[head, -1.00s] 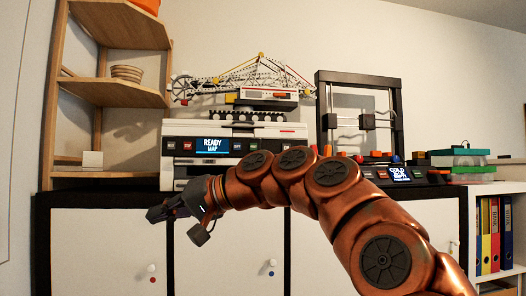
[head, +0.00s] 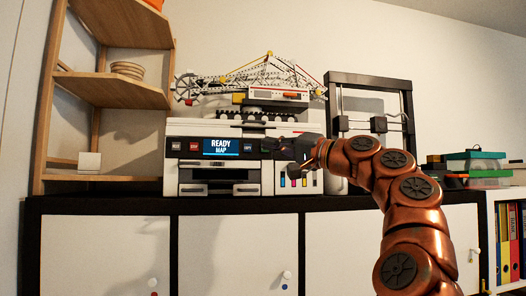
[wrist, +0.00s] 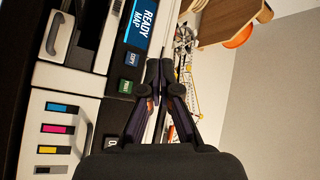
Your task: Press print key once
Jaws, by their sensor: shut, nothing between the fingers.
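The white printer (head: 190,130) stands on the cabinet, with a dark key panel and a lit screen (head: 221,146) reading READY MAP. In the wrist view the green print key (wrist: 125,87) shows beside the copy key (wrist: 131,59). In the head view the copy key (head: 248,147) is visible, but my gripper mostly covers the print key's area. My gripper (head: 268,145) is shut and empty at the panel, right of the screen. In the wrist view its fingertips (wrist: 160,70) lie to the right of the print key. I cannot tell whether they touch anything.
A brick-built crane model (head: 265,95) sits on top of the printer. A black-framed machine (head: 370,77) stands to the right, partly behind my arm. Wooden shelves (head: 115,91) stand at the left. The white cabinet front (head: 225,250) lies below.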

